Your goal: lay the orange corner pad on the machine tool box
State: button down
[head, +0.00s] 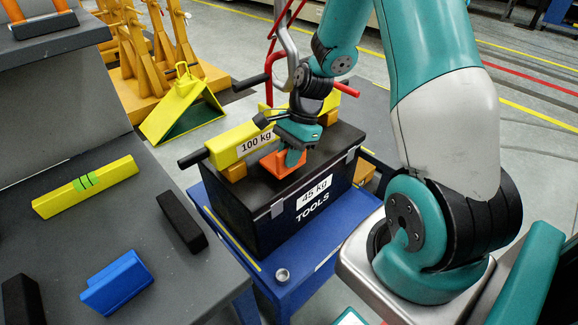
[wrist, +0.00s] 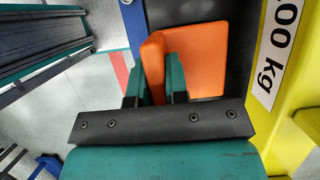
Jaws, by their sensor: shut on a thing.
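The orange corner pad (head: 280,166) is an L-shaped piece with a flat plate and a raised flange. My gripper (head: 291,157) is shut on its flange, and the wrist view shows the teal fingers (wrist: 157,78) on either side of it. The tool box (head: 240,214) is black, marked "45 kg" and "TOOLS", and stands on a blue cart. The pad is over the box's dark top, close to it. I cannot tell whether it touches. My fingers hide part of the pad.
A yellow beam marked "100 kg" (head: 235,147) lies across the box behind the pad. The blue cart (head: 278,288) carries a small metal cup (head: 282,275). A grey bench (head: 120,230) at left holds a yellow level (head: 85,187), a black block (head: 183,220) and a blue piece (head: 117,283).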

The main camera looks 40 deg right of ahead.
jog(key=shift+f, duration=1.65)
jog(key=shift+f, duration=0.2)
jog(key=c, duration=1.1)
grip_release()
jog(key=shift+r, duration=0.2)
